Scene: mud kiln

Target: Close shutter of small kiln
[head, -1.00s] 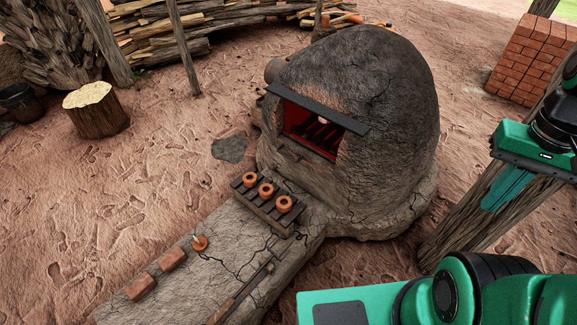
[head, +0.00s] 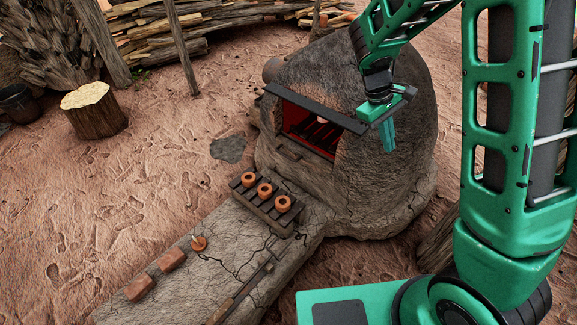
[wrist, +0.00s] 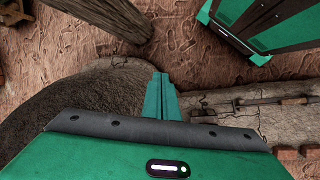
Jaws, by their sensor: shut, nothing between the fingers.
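The small kiln (head: 390,170) is a dark mud dome with a red-lit rectangular opening (head: 312,132). A dark flat shutter (head: 312,108) stands out along the top edge of the opening, which is uncovered. A small pale round thing shows inside the opening. My gripper (head: 390,148) is shut and empty, fingers pointing down, just right of the shutter's right end in the head view. I cannot tell whether it touches the dome. In the wrist view, the closed fingers (wrist: 160,98) show with the kiln's dark side (wrist: 70,125) at left.
A mud ledge (head: 215,275) runs from the kiln to the lower left. It holds a rack (head: 255,207) with three clay pots, bricks (head: 172,260), a small clay piece (head: 198,243) and a long-handled tool (head: 240,292). A wooden post (wrist: 110,20) stands near my arm.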

